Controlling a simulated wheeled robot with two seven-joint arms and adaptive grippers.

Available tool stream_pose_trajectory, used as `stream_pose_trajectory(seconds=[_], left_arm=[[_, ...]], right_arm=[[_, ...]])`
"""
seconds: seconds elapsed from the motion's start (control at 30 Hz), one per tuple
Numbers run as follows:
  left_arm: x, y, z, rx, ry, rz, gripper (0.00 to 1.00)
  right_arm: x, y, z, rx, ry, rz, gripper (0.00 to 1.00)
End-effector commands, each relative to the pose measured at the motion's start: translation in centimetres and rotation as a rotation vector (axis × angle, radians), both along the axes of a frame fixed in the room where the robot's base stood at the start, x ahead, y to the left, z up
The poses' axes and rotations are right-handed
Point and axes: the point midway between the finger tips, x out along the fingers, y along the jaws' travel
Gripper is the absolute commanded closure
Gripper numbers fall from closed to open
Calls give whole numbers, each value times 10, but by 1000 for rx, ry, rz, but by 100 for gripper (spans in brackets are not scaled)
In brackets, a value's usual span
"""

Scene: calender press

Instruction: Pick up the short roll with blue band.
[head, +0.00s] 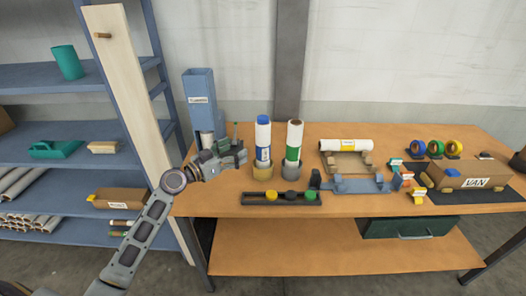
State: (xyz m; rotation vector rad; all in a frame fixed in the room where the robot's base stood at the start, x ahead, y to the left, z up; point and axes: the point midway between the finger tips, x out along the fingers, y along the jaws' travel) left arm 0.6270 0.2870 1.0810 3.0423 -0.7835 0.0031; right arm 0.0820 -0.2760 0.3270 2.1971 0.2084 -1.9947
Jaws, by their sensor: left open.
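The short roll with blue band (263,140) is white with a blue top and stands upright in a tan round holder (262,171) on the wooden table. A white roll with a green band (294,142) stands upright in a grey holder just right of it, leaning slightly. A white roll with a yellow band (346,145) lies on a cradle farther right. My left gripper (240,150) is open and empty, a little left of the blue-band roll, with a small gap between them. My right gripper is not in view.
A tall blue-grey box (199,100) stands behind my left gripper. A dark strip with black, yellow and green round pieces (280,198) lies in front of the holders.

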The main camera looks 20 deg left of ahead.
Motion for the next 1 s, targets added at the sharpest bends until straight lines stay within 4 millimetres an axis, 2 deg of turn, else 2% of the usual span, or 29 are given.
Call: stream_pose_trajectory(seconds=[0.37, 0.67, 1.0], left_arm=[[3, -2, 0, -1, 2, -1, 23], [23, -14, 1, -1, 2, -2, 23], [49, -28, 1, 0, 1, -1, 23]], right_arm=[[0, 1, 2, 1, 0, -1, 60], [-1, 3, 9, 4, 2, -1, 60], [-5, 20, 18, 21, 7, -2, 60]])
